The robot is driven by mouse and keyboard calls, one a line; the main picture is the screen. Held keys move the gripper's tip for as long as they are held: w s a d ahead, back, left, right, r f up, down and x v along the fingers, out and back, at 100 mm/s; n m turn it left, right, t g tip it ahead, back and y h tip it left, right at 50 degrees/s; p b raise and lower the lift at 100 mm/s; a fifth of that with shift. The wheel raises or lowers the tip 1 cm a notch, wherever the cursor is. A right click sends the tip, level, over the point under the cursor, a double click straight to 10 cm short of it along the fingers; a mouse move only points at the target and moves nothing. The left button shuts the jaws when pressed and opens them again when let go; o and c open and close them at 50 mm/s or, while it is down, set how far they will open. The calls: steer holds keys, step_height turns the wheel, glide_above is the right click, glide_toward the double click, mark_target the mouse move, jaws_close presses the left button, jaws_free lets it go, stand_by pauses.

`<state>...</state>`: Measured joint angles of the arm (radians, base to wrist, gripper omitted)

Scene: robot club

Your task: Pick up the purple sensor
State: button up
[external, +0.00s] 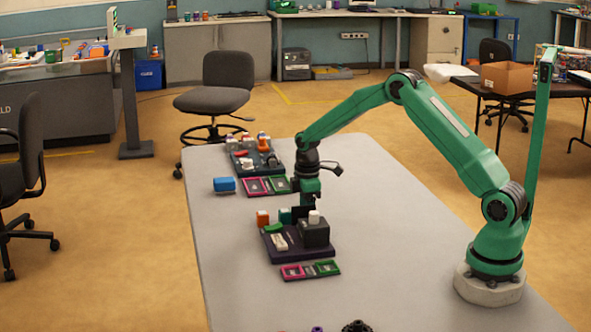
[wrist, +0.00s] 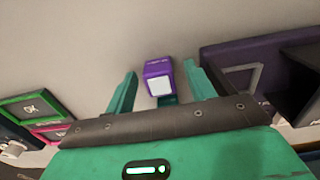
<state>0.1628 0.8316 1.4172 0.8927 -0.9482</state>
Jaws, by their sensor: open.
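The purple sensor (wrist: 158,75) is a small purple block with a pale square face, seen in the wrist view on the grey table. It stands in the gap between the two green fingers of my gripper (wrist: 160,82), which are apart on either side of it. I cannot tell whether either finger touches it. In the external view my gripper (external: 304,208) points down behind the nearer dark tray. I cannot make out the purple sensor there; the gripper and tray parts may hide it.
The nearer dark tray (external: 278,257) holds a black block (external: 314,233) and small parts; its edge (wrist: 228,50) is close right of the fingers. A farther tray and a blue block (external: 224,184) lie beyond. The table's right side is clear.

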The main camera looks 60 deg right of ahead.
steer(key=shift+c, duration=0.2)
steer(key=c, duration=1)
steer(key=shift+r, duration=0.1)
steer(key=shift+r, duration=0.45)
step_height(320, 180, up, 3)
steer(key=shift+r, duration=0.15)
steer(key=s+d+r, duration=0.6)
steer(key=s+d, duration=0.1)
steer(key=d, duration=0.2)
steer(key=shift+s+r, duration=0.3)
steer(key=shift+a, duration=0.1)
steer(key=w+a+f, duration=0.1)
steer(key=w+a, duration=0.2)
steer(key=a, duration=1.4)
steer(key=shift+f, duration=0.4)
